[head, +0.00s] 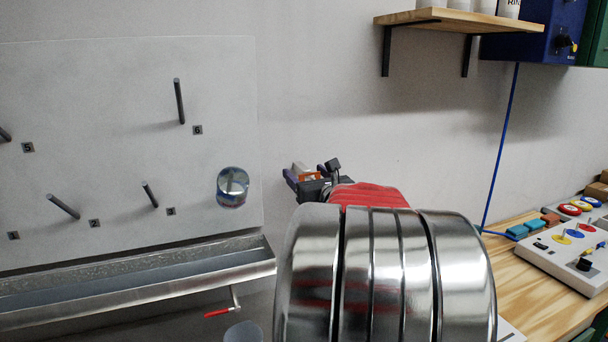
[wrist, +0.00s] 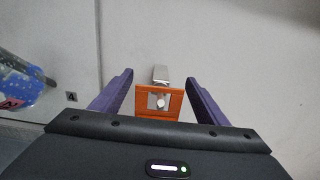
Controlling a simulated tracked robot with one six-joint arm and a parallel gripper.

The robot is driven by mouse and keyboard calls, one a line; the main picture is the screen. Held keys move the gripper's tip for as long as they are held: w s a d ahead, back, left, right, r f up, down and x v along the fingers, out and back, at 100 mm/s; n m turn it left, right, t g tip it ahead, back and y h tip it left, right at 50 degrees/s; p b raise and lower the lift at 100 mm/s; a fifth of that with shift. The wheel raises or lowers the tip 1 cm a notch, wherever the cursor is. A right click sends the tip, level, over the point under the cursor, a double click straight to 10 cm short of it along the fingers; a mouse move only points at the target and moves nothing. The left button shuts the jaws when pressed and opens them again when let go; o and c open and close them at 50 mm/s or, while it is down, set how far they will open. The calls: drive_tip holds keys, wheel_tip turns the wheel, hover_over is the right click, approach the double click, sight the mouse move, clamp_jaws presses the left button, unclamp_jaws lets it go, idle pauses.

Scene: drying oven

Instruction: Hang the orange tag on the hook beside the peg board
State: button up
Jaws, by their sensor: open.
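The orange tag (wrist: 173,90) is a square frame with a window in it. In the wrist view it stands between the two purple fingers of my gripper (wrist: 160,77), with gaps on both sides. My gripper is open. A pale metal hook (wrist: 161,72) shows just above the tag, and a round pale end shows within the tag's window. The tag appears to hang on the hook, but the contact is hard to see. In the head view my gripper (head: 298,178) is at the wall right of the peg board (head: 110,120), largely hidden behind my arm.
The peg board has several grey pegs and numbered labels. A metal trough (head: 140,286) runs below. A wooden shelf (head: 458,20) is upper right; a bench with a control panel (head: 575,246) is lower right.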

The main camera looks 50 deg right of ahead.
drive_tip(key=v, duration=1.2)
drive_tip(key=shift+s+a, duration=0.2)
drive_tip(key=shift+s, duration=0.1)
drive_tip(key=shift+s+f, duration=0.1)
drive_tip(key=shift+f, duration=0.05)
